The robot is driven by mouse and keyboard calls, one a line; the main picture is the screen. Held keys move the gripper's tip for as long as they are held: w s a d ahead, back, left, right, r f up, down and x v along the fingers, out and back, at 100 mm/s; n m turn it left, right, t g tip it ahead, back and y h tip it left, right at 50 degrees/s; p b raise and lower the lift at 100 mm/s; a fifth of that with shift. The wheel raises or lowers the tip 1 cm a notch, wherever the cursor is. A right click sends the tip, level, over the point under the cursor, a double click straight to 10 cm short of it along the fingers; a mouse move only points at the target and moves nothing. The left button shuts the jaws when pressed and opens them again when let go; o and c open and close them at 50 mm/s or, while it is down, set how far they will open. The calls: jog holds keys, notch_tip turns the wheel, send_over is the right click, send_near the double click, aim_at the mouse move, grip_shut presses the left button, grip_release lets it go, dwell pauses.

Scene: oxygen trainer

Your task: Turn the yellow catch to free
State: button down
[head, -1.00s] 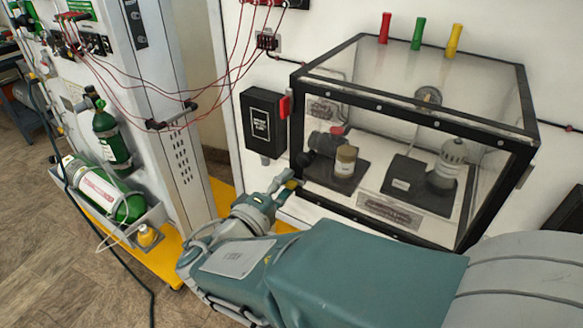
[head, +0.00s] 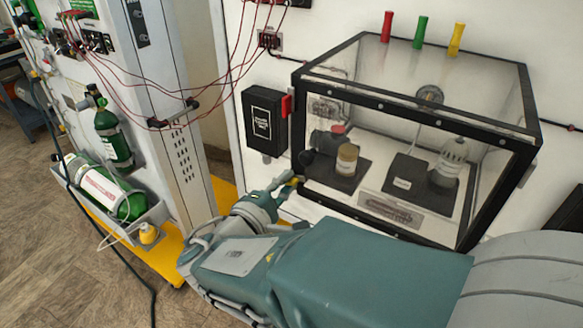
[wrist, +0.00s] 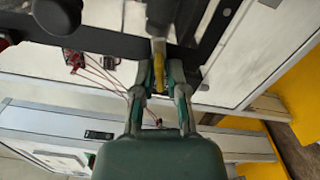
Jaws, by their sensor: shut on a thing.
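The yellow catch (wrist: 158,70) sits at the dark frame edge of the clear case and points down between my fingers in the wrist view. My gripper (wrist: 158,84) is shut on it, one finger on each side. In the head view my gripper (head: 287,186) is at the lower left front corner of the case, with a small bit of the yellow catch (head: 293,181) showing at the fingertips. The catch's pivot and exact angle are hard to make out there.
The clear case (head: 420,215) with a black frame holds several parts. A black knob (head: 306,157) is just above my gripper. A black box (head: 263,121) with a red lever (head: 287,105) hangs left. Green cylinders (head: 115,138) and red wires (head: 235,75) are farther left.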

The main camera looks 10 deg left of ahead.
jog(key=n, duration=1.1)
jog(key=shift+a+n, duration=0.15)
jog(key=shift+n, duration=1.75)
jog(key=c, duration=0.8)
grip_release()
jog(key=shift+w, duration=0.1)
jog(key=shift+a, duration=0.1)
jog(key=shift+r, duration=0.1)
